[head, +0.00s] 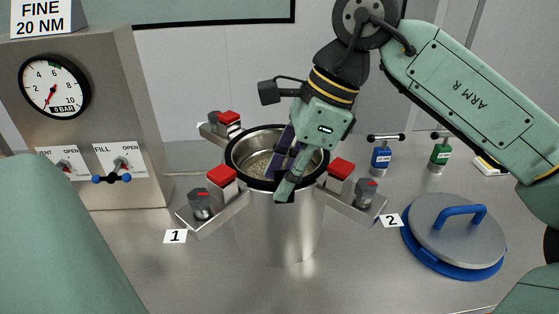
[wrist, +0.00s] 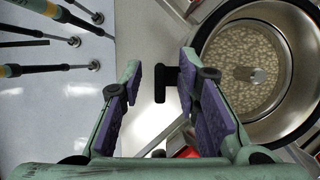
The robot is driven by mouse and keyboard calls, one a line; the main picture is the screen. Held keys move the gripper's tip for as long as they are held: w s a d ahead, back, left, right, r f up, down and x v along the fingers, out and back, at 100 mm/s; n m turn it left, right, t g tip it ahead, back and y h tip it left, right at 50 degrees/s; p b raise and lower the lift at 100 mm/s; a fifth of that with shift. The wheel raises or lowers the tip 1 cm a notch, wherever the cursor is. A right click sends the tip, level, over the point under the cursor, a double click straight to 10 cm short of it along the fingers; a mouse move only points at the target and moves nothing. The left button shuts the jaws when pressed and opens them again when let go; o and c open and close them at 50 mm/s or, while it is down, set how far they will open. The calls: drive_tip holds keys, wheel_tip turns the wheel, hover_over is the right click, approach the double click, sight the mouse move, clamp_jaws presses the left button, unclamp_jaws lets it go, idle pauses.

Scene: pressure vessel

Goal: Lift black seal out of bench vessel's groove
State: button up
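The bench vessel (head: 291,225) is an upright steel cylinder standing open on the bench. The black seal (head: 234,165) rings its top rim, and the rim with the seal also shows at the right of the wrist view (wrist: 312,117). A black tab (wrist: 160,84) sticks out from the rim at the vessel's near side. My gripper (head: 285,178) points down over the near rim. In the wrist view my gripper (wrist: 160,95) is open, with purple-padded fingers on either side of the tab and visible gaps. Part of the seal is hidden behind the fingers.
Clamp arms with red blocks (head: 222,176) and grey knobs surround the vessel. A steel lid (head: 457,228) with blue handle and blue edge lies at right. Blue (head: 381,158) and green (head: 441,154) T-handled tools stand behind. A gauge panel (head: 95,120) stands left.

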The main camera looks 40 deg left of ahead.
clamp_jaws()
idle(0.5)
